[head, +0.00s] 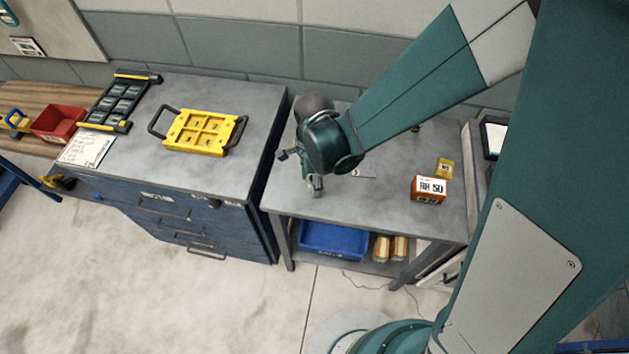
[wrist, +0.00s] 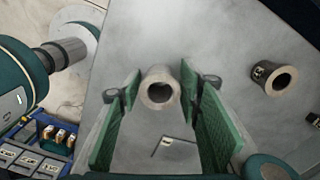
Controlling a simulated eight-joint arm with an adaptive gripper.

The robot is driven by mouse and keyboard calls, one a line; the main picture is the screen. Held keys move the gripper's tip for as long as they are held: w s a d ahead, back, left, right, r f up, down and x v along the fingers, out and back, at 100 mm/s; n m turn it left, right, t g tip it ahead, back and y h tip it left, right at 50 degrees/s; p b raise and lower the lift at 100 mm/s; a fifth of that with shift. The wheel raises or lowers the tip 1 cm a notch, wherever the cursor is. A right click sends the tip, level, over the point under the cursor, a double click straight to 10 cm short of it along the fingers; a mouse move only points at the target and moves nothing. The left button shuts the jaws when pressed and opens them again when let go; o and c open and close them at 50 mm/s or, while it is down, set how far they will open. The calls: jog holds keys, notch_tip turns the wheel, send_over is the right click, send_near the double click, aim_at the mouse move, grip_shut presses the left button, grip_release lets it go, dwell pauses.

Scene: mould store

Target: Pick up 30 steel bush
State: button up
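A grey steel bush (wrist: 161,92) stands on the grey bench in the wrist view, its round bore facing the camera. My gripper (wrist: 160,84) is open, with one green ribbed pad on each side of this bush and gaps visible between. In the head view, my gripper (head: 301,171) is low over the left part of the bench, and the first bush cannot be made out there.
A small card (wrist: 175,150) lies on the bench near the bush. In the head view, an orange box (head: 428,189) and a yellow box (head: 444,168) stand at the bench's right. A blue crate (head: 333,241) sits on the shelf below. A blue cabinet (head: 190,220) stands left.

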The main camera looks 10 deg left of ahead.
jog(key=c, duration=0.7)
jog(key=shift+r, duration=0.15)
jog(key=shift+r+p, duration=0.65)
jog(key=shift+r, duration=4.25)
